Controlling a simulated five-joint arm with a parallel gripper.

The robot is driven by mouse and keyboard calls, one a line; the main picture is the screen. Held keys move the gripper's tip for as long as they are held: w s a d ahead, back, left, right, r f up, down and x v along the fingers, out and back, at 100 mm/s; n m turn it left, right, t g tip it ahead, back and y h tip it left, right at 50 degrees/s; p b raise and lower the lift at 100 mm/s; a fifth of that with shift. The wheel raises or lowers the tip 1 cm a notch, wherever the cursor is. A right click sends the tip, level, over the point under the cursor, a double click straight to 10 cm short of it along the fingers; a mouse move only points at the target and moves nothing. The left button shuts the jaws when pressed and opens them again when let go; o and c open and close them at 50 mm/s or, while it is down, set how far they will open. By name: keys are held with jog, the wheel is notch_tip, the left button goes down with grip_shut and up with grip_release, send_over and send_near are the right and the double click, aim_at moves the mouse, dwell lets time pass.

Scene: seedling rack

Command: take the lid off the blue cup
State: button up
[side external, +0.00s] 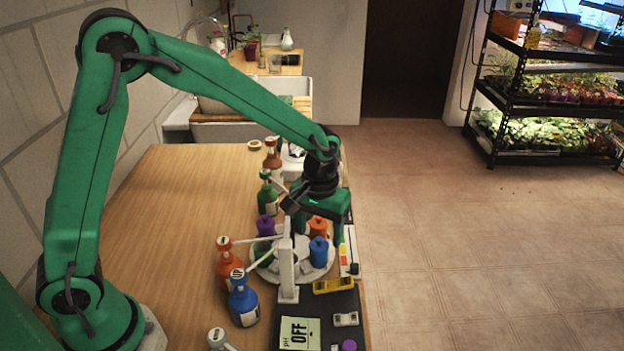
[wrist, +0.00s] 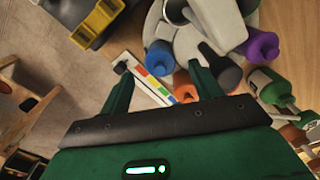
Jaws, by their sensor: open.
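The blue cup (side external: 319,254) stands upright on a round white tray (side external: 288,276), near its right side. Its narrower blue top looks like a lid in place. It also shows in the wrist view (wrist: 158,58), beyond my fingertips. My gripper (side external: 318,236) is open, pointing down over the right side of the tray, behind the blue cup in the side view. In the wrist view my gripper (wrist: 160,72) has its fingers spread, with an orange cup (wrist: 184,86) in view between them. Nothing is held.
Orange (side external: 228,268) and blue (side external: 243,303) bottles stand left. A yellow holder (side external: 333,286) and colour strip (wrist: 150,80) lie close by. The table's left middle is clear.

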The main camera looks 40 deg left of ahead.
jog(key=shift+f, duration=0.95)
jog(key=c, duration=1)
